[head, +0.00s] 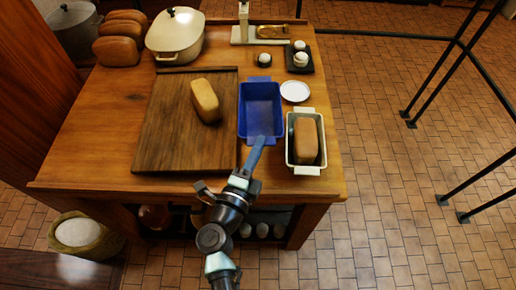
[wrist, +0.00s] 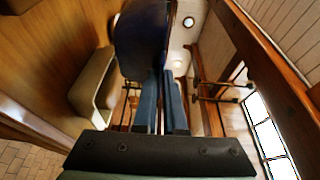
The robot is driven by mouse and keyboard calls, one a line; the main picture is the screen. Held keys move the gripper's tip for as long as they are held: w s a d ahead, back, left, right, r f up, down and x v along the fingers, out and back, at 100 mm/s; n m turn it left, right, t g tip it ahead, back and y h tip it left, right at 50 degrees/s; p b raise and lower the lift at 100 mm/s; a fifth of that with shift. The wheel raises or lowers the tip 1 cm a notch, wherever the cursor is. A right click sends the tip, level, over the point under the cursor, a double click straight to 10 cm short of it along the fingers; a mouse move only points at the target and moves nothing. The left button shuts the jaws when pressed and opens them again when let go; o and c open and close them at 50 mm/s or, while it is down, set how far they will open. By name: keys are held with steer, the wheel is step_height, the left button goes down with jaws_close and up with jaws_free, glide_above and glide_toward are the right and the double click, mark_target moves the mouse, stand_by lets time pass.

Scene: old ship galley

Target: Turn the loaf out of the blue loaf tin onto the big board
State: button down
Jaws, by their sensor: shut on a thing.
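The blue loaf tin (head: 261,104) is right of the big board, open side toward the head camera, and looks empty. My gripper (head: 259,141) is shut on its near end; the wrist view shows the tin's dark blue body (wrist: 142,40) at the fingertips (wrist: 157,78). I cannot tell whether the tin rests on the table or hangs just above it. The big dark board (head: 165,135) lies on the table's left half. A golden-brown loaf (head: 206,100) is on the board, right of its middle, clear of the tin.
A cream tin (head: 306,171) with a brown loaf (head: 306,141) stands close right of the blue tin. A white saucer (head: 295,91), an egg tray (head: 300,68) and a scale (head: 260,42) are behind. A cream pot (head: 175,35) and loaves (head: 117,50) stand back left. The board's near part is bare.

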step_height(320, 180, down, 8)
steer(key=b, duration=0.8)
steer(key=shift+r, duration=0.15)
